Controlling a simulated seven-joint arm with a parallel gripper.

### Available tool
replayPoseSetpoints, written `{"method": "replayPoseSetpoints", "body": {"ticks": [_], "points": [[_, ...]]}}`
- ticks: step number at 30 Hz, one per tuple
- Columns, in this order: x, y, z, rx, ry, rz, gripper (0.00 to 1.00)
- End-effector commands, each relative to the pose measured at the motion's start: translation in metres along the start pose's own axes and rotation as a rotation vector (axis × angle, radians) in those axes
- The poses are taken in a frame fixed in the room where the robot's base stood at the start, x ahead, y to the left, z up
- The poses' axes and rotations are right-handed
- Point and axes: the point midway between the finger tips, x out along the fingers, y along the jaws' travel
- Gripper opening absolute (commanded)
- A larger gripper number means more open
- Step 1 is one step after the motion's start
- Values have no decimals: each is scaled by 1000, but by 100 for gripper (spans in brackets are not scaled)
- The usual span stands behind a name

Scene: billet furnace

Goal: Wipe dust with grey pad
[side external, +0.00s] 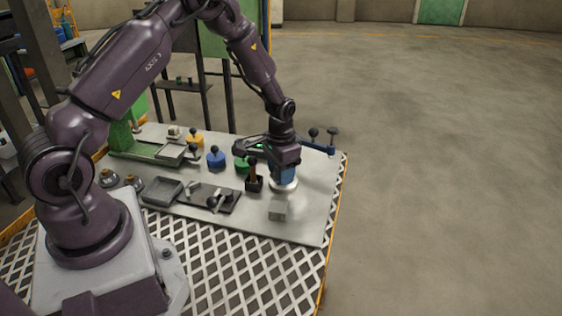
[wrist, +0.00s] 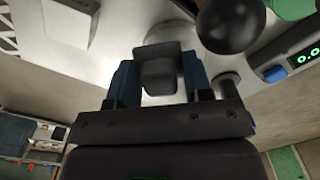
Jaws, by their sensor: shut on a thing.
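My gripper (side external: 285,174) is low over the right part of the light grey table plate (side external: 310,215). Its blue fingers (wrist: 160,78) are shut on a grey block-like piece (wrist: 158,68), which I take for the grey pad's grip. A pale round disc (side external: 284,185) shows directly under the fingers. It also shows behind the held piece in the wrist view (wrist: 152,100). I cannot tell whether the disc belongs to the held piece or lies beneath it. No dust can be made out clearly.
A pale grey block (side external: 278,209) sits just in front of my gripper. A black holder with a brown handle (side external: 254,183) stands close left. Blue (side external: 216,160) and yellow (side external: 195,140) knobbed pieces and a grey tray (side external: 162,191) are farther left. The front right plate is clear.

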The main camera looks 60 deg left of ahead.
Motion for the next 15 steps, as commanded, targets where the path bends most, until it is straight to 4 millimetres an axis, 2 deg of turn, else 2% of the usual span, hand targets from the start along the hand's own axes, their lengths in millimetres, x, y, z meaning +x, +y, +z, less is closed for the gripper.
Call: {"method": "replayPoseSetpoints", "body": {"ticks": [5,6,15], "points": [[24,0,0,0,-3,1,27],[16,-4,-5,-1,4,-1,24],[22,-24,-24,-1,1,-1,24]]}}
